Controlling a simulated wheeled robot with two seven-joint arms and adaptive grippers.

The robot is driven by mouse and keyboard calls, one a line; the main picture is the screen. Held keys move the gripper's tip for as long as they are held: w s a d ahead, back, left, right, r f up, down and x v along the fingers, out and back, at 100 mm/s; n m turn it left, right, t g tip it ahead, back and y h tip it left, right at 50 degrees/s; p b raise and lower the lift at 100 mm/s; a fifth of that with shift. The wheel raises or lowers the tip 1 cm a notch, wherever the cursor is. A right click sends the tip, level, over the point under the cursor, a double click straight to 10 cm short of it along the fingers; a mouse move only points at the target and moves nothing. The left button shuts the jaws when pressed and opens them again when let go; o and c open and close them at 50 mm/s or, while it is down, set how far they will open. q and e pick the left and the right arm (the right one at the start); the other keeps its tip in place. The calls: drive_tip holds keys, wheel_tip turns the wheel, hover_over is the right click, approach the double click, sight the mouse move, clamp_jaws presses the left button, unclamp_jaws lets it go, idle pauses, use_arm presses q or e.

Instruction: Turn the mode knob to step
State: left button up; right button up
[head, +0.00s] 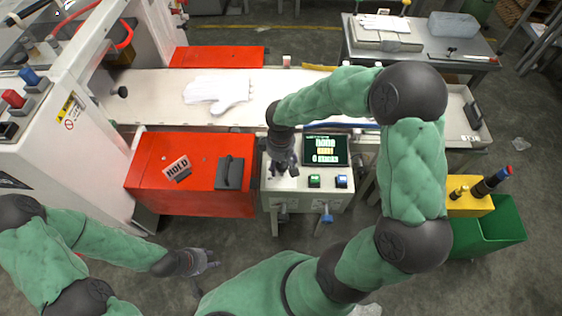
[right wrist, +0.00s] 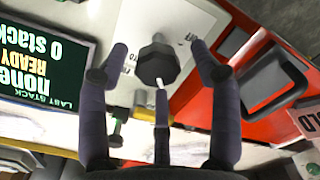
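The mode knob (right wrist: 157,62) is black and many-sided with a white pointer mark, on a pale panel in the right wrist view. Printed labels beside it are partly hidden. The pointer mark points toward the bottom of that view. My right gripper (right wrist: 158,60) has its fingers spread around the knob, with gaps visible on both sides. In the head view my right gripper (head: 283,166) is over the left part of the control box (head: 305,197) and hides the knob. My left gripper (head: 205,262) is open and empty, low over the floor.
A screen (head: 325,150) stands right of the knob; in the right wrist view it reads "none", "READY", "0 stack". Green (head: 314,181) and blue (head: 342,181) buttons sit below it. A red cabinet (head: 205,200) adjoins on the left.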

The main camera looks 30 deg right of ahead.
sight(281, 164)
drive_tip(key=shift+r, duration=0.15)
wheel_tip(281, 164, up, 12)
idle(0.6)
drive_tip(key=shift+s+f, duration=0.1)
drive_tip(key=shift+f, duration=0.1)
